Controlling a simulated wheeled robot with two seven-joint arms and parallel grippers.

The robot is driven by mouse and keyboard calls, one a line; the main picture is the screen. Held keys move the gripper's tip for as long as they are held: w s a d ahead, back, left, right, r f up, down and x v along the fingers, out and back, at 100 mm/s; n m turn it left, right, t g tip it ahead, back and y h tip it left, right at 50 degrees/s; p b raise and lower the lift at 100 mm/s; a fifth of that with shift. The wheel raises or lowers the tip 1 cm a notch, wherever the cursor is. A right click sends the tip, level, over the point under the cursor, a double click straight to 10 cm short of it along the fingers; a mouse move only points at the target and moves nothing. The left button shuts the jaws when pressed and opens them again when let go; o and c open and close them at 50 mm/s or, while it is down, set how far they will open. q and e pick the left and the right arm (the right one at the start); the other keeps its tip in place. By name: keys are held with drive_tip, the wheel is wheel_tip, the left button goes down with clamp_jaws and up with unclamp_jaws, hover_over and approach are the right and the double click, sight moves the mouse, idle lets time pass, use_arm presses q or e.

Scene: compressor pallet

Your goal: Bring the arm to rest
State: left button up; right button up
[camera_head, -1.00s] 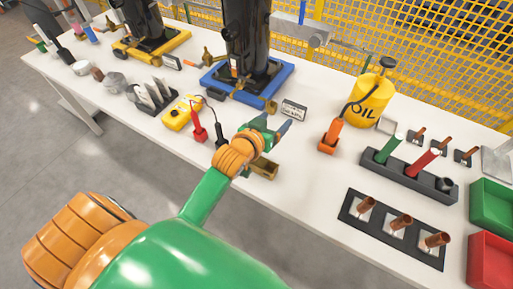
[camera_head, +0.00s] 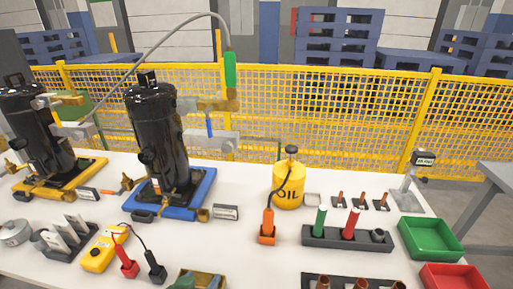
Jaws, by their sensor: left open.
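Most of the left arm is below the picture. My right gripper is not in view. Two black compressors stand at the back left, one (camera_head: 155,140) on a blue pallet (camera_head: 207,192) and one (camera_head: 30,128) on a yellow pallet (camera_head: 85,172).
A yellow meter (camera_head: 102,250) with red and black leads lies left of the gripper. A yellow mesh fence (camera_head: 330,110) runs behind.

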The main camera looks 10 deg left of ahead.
use_arm(q)
drive_tip(key=s+f+m+g, duration=0.1)
drive_tip(key=s+f+g, duration=0.2)
drive_tip(key=s, duration=0.6)
drive_tip(key=s+f+m+g, duration=0.15)
drive_tip(key=s+g, duration=0.25)
drive_tip(key=s, duration=0.4)
wheel_tip(320, 180, down, 18)
drive_tip(key=s, duration=0.3)
drive_tip(key=s+a+f+g, duration=0.1)
drive_tip(key=s+f+g, duration=0.1)
drive_tip(key=s+f, duration=0.7)
drive_tip(key=shift+s+a+f, duration=0.25)
drive_tip(key=shift+s+a, duration=0.1)
drive_tip(key=shift+s, duration=0.75)
